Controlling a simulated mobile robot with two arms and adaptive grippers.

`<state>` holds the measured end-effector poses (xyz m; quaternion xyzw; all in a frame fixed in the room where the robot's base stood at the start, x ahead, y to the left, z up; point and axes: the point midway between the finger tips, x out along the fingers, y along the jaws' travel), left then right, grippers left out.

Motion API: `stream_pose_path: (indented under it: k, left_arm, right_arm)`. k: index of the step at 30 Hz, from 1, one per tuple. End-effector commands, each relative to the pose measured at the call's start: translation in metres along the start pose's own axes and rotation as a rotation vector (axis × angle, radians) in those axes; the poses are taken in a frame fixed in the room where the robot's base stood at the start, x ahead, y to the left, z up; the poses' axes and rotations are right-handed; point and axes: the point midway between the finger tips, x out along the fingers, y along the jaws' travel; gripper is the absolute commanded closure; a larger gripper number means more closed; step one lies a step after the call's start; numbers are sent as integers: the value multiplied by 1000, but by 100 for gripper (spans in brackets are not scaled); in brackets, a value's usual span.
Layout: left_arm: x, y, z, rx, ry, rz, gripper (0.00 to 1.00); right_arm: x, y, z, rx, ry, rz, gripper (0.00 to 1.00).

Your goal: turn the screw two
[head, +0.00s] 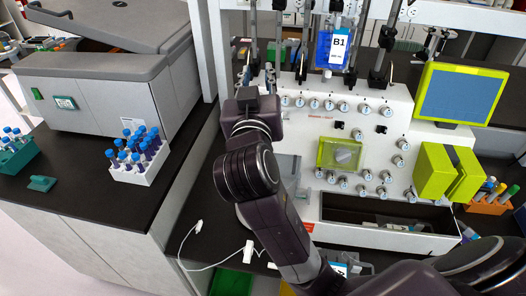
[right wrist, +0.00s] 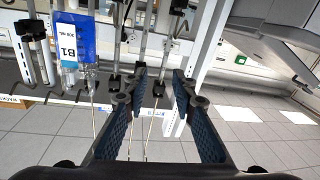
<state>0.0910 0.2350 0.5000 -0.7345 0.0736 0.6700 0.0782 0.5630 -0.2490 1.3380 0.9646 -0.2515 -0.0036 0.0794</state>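My right gripper (head: 248,72) is raised at the left end of the white cell processor (head: 300,125), beside its upright rods. In the right wrist view the right gripper (right wrist: 161,76) is open, with two dark blue fingers apart. A black clamp (right wrist: 158,88) on a thin rod shows between the fingers; I cannot tell its depth or see contact. Another black clamp (right wrist: 114,80) is left of the fingers. In the head view more clamps (head: 378,76) sit on rods. I cannot tell which screw is number two. My left gripper is not in view.
A blue bag labelled B1 (head: 338,48) hangs among the rods, also in the right wrist view (right wrist: 72,38). A lime-framed screen (head: 461,94) stands right. A grey centrifuge (head: 110,85) and a white tube rack (head: 139,166) stand left. A white cable (head: 200,266) lies below.

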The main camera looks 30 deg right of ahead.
Motion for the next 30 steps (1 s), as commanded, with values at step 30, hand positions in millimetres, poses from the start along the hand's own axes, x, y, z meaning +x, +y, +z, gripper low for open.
stream_pose_path:
  k: [30]
  left_arm:
    - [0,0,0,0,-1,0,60]
  right_arm:
    - [-37,-14,176,-133,-402,-201,75]
